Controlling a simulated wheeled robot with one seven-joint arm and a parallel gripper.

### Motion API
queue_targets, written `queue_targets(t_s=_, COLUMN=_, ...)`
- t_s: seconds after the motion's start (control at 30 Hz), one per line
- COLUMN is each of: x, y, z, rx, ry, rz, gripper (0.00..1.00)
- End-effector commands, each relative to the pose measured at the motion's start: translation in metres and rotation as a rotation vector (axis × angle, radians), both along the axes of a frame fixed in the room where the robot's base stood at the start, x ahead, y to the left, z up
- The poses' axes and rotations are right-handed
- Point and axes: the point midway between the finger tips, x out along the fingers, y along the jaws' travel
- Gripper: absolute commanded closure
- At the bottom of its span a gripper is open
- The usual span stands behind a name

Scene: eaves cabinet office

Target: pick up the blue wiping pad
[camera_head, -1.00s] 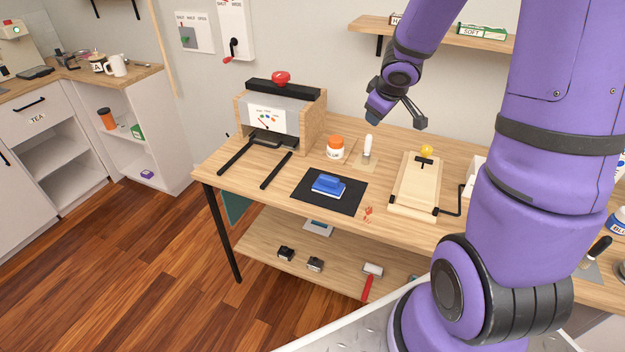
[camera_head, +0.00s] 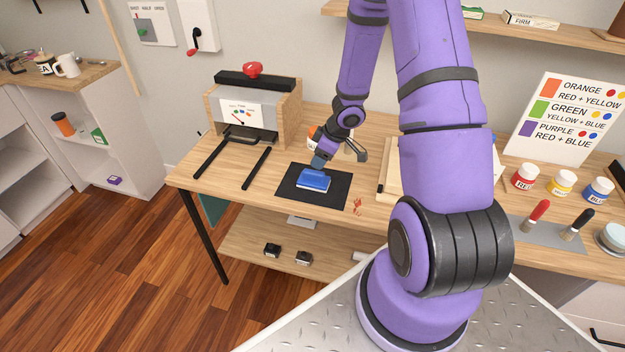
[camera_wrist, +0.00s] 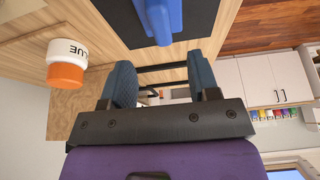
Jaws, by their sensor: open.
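The blue wiping pad (camera_head: 313,180) has a blue grip on top and a pale underside. It lies on a black mat (camera_head: 335,196) on the wooden workbench. In the wrist view the blue pad (camera_wrist: 160,18) shows at the top, beyond the fingertips and roughly in line with the gap between them. My gripper (camera_head: 340,160) is open and empty, just behind and above the pad. Its two fingers also show in the wrist view (camera_wrist: 161,85), spread apart. No contact with the pad is visible, and the arm does not hide the pad.
A white jar with an orange cap (camera_wrist: 66,68) stands close beside my gripper. A wooden press (camera_head: 250,110) with two black rails is at the left. Small red bits (camera_head: 357,206) lie right of the mat. A wooden board (camera_head: 386,182) is partly behind my arm.

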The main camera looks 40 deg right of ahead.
Motion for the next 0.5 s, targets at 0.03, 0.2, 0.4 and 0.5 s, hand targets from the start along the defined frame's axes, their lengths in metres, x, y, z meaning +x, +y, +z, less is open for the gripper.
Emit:
queue_targets(t_s=0.03, x=0.002, y=0.003, z=-0.006, rx=0.001, ry=0.002, rz=0.002, gripper=0.45)
queue_targets(t_s=0.2, x=0.005, y=0.005, z=-0.016, rx=0.000, ry=0.000, rz=0.001, gripper=0.45)
queue_targets(t_s=0.4, x=0.007, y=0.007, z=-0.028, rx=-0.001, ry=0.002, rz=0.001, gripper=0.45)
queue_targets(t_s=0.5, x=0.008, y=0.010, z=-0.041, rx=-0.001, ry=0.003, rz=0.002, gripper=0.45)
